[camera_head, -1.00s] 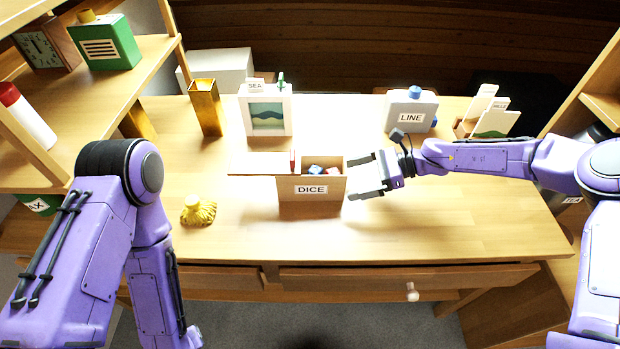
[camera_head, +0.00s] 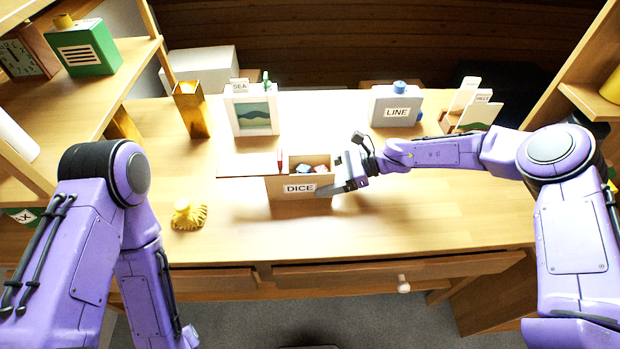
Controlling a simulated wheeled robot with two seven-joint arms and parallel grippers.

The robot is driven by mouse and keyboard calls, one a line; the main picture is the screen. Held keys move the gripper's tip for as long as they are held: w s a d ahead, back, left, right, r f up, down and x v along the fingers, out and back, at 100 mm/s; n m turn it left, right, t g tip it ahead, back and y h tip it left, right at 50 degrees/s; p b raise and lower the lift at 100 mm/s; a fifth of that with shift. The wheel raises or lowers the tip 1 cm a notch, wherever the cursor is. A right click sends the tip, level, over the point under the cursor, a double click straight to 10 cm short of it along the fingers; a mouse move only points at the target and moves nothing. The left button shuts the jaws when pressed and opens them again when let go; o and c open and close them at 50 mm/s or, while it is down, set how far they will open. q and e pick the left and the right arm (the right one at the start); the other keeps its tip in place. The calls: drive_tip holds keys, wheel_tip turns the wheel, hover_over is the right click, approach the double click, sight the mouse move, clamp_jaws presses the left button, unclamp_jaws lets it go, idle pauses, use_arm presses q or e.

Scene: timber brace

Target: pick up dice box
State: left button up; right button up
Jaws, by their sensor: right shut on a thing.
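The dice box (camera_head: 299,200) is an open brown carton with a white "DICE" label on its front. It stands on the wooden desk, with its flap (camera_head: 246,165) spread to the left and red and blue pieces showing inside. My right gripper (camera_head: 338,180) comes in from the right and is shut on the right wall of the box, one finger in front of that side. Part of the grip is hidden by the gripper itself. My left arm (camera_head: 105,200) shows at the left, but its gripper is not in view.
A yellow tasselled object (camera_head: 188,215) lies left of the box. Behind stand a gold vase (camera_head: 191,110), the SEA box (camera_head: 251,112), the LINE box (camera_head: 396,106) and a card holder (camera_head: 470,108). Shelves flank the desk (camera_head: 420,215). The desk right of the box is clear.

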sight(325, 169)
drive_tip(key=shift+r, duration=0.2)
drive_tip(key=shift+r, duration=0.25)
drive_tip(key=r, duration=0.3)
drive_tip(key=shift+s, duration=0.2)
drive_tip(key=s+r, duration=0.4)
drive_tip(key=s, duration=0.2)
drive_tip(key=s+a+r+b, duration=0.1)
drive_tip(key=s+r, duration=0.4)
drive_tip(key=s, duration=0.2)
drive_tip(key=shift+s+a, duration=0.25)
drive_tip(key=shift+a, duration=0.05)
drive_tip(key=shift+r, duration=0.1)
